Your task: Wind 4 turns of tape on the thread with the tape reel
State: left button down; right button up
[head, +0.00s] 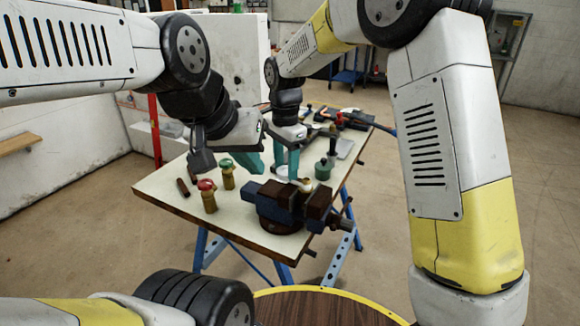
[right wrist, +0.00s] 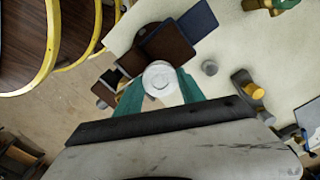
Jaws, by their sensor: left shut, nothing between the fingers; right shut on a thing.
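The white tape reel (right wrist: 161,79) is between the teal fingers of my right gripper (right wrist: 158,92), which is shut on it. In the head view the reel (head: 283,171) shows partly below my right gripper (head: 287,166), just behind the vise. The blue and brown vise (head: 281,203) stands at the front of the workbench, and its jaws also show in the right wrist view (right wrist: 166,46). A small pale fitting end (head: 304,184) rises at the jaws; its thread cannot be made out. My left gripper (head: 250,165) is shut and empty, over the bench left of the right one.
A red-topped valve (head: 209,197), a green-topped valve (head: 227,175) and brown tubes (head: 183,187) stand or lie at the bench's left (head: 160,185). A green pot (head: 323,169) is right of the reel. Tools crowd the back. A round brown table (head: 320,308) is near me.

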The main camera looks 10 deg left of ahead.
jog(key=d, duration=1.2)
jog(key=s, duration=0.5)
notch_tip(320, 180, up, 9)
jog(key=shift+d+f, duration=0.2)
jog(key=shift+s, duration=0.1)
